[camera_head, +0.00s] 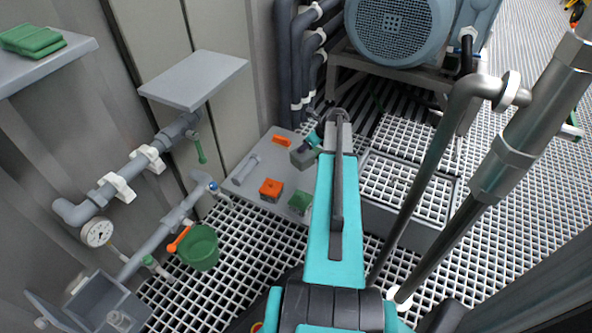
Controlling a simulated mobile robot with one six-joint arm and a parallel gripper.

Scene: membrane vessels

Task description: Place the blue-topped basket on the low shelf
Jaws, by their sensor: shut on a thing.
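My arm reaches away from me over the floor grating. My gripper (312,143) is at its far end, small and partly hidden by the arm. A small dark grey box-like thing (303,158) shows at the gripper, above the far right part of the low grey shelf (243,199). I cannot make out a blue top on it, nor whether it touches the shelf. An orange-topped block (270,189) and a green-topped block (300,201) stand on the shelf's near side. No other blue-topped basket shows.
A higher grey shelf (194,80) juts from the left wall above pipes. A green bucket (199,249) is at lower left. Metal pipes (440,165) stand right of my arm.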

